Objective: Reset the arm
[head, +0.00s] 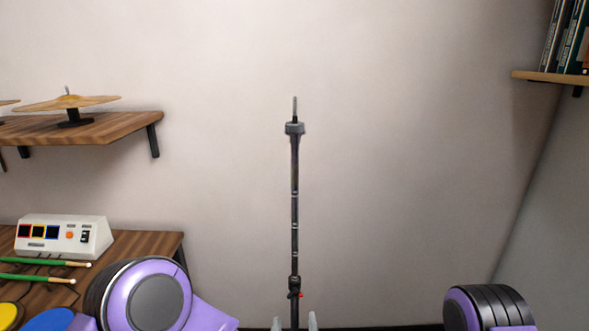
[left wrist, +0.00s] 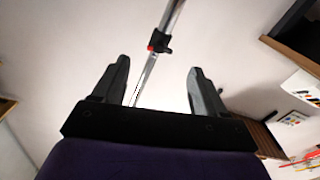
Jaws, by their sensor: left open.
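My left gripper (head: 295,322) shows only its two grey fingertips at the bottom edge of the head view, one on each side of a dark upright stand (head: 295,215). In the left wrist view the gripper (left wrist: 158,82) is open, its fingers wide apart. The stand's pole (left wrist: 172,18) slants through that view and shows between and beyond the fingers. I see no contact between them. My left arm's purple joint is at the lower left of the head view. A purple part of my right arm is at the lower right, and the right gripper is out of view.
A brown desk (head: 165,240) at the left bears a white control box (head: 62,236), green sticks (head: 42,264) and coloured pads. Above it a wall shelf (head: 100,132) holds a cymbal (head: 68,103). A bookshelf (head: 550,77) is at the upper right. The wall between is clear.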

